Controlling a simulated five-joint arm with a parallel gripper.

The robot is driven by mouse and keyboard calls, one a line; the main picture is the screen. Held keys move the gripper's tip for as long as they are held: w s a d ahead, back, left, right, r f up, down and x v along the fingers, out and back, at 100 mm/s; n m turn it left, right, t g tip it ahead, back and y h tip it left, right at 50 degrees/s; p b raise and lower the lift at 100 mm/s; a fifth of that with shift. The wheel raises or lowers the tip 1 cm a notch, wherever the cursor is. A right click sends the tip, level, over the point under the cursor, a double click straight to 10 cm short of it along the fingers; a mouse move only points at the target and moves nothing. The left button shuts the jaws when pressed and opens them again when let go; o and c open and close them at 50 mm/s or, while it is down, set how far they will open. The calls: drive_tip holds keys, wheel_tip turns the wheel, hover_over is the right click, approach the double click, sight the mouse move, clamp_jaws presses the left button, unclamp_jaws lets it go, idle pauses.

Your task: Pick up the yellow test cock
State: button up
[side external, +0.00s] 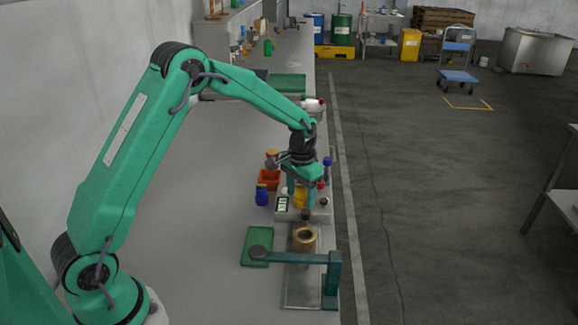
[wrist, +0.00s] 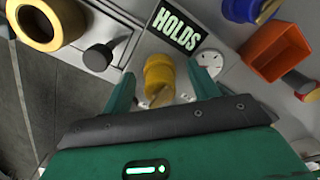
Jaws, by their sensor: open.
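The yellow test cock (wrist: 159,78) shows in the wrist view between the two fingers of my gripper (wrist: 164,88), which is open with gaps on both sides. In the side view the yellow test cock (side external: 300,197) shows below my gripper (side external: 299,188), partly hidden by the fingers. It stands at the grey bench unit (side external: 289,215), near a sign reading HOLDS (wrist: 176,26) and a round white dial (wrist: 208,63). Whether a finger touches it, I cannot tell.
A yellow ring (side external: 304,238) and a teal bracket (side external: 300,257) are in front. A green tray (side external: 256,246) lies at front left. The bench is clear further left.

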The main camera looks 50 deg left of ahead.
sight(302, 190)
drive_tip(key=c, duration=1.2)
drive_tip(key=shift+o, duration=0.2)
drive_tip(key=shift+r, duration=0.1)
drive_tip(key=shift+r, duration=0.7)
drive_tip(key=r, duration=0.1)
drive_tip(key=d+r, duration=0.1)
drive_tip(key=r, duration=0.1)
drive_tip(key=shift+s+r, duration=0.1)
drive_tip(key=shift+s, duration=0.1)
drive_tip(key=s+d+r, duration=0.5)
drive_tip(key=d+r, duration=0.1)
drive_tip(key=d, duration=0.3)
drive_tip(key=shift+d+r, duration=0.15)
drive_tip(key=shift+d, duration=0.1)
drive_tip(key=shift+a, duration=0.1)
